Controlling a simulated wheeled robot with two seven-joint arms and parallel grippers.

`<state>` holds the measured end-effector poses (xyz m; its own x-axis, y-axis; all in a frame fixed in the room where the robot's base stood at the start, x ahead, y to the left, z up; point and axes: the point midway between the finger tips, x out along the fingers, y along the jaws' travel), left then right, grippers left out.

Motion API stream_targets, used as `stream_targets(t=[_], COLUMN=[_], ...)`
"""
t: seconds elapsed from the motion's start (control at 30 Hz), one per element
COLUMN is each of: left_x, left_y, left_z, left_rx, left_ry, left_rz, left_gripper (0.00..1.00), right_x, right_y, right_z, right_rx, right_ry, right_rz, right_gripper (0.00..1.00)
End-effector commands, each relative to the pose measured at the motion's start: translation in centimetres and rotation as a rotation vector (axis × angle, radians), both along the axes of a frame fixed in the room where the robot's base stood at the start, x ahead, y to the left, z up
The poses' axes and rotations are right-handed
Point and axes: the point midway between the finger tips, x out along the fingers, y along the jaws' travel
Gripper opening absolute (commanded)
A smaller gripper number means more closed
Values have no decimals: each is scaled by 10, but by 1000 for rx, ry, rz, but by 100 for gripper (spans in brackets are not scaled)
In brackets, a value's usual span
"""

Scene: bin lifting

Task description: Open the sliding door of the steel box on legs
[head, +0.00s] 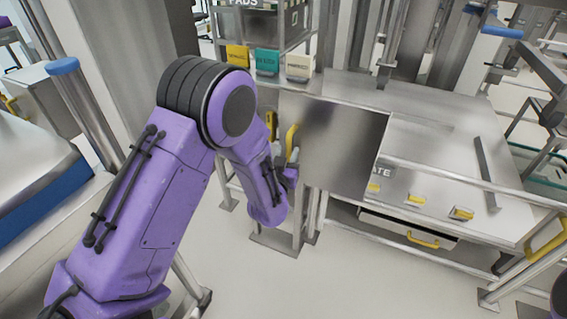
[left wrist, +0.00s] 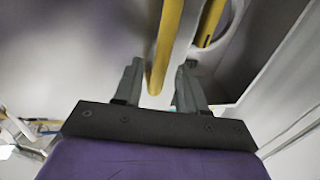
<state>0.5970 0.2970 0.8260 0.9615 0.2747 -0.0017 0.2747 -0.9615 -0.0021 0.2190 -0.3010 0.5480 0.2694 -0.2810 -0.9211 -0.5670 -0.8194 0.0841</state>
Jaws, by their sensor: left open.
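The steel box on legs stands in the middle of the head view, and its flat grey door panel (head: 345,140) faces me. A yellow bar handle (head: 291,142) runs upright at the panel's left edge. My left gripper (head: 289,160) is at this handle, partly hidden by my purple forearm. In the left wrist view the handle (left wrist: 166,40) comes down between the two open grey fingers (left wrist: 160,68), nearer the left one. I cannot tell whether a finger touches it. A second yellow bar (left wrist: 211,20) shows farther back. My right gripper is out of view.
A steel bench (head: 450,170) with several small yellow-marked items and a yellow-handled drawer (head: 422,240) stands to the right. A shelf with yellow, teal and white bins (head: 267,62) is behind. A blue-edged bed-like unit (head: 40,200) stands at left. Some floor is clear in front.

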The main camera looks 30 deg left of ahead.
Motion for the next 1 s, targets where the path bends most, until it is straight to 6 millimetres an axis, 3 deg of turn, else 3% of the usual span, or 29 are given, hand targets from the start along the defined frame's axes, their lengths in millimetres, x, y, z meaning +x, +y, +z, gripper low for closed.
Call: stream_targets(t=[0.2, 0.33, 0.9, 1.0], left_x=[-49, -65, -69, -71], left_y=[-14, -19, -20, -23], left_z=[-1, -1, 0, -16], left_rx=[2, 1, -7, -92], left_ry=[2, 1, -1, 58], left_rz=[-2, -2, 0, -19], left_gripper=[41, 41, 41, 41], right_x=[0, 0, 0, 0], right_y=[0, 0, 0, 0], right_z=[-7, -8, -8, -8], right_rx=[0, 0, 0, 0], right_ry=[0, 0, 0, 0], right_rz=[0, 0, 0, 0], right_gripper=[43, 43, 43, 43])
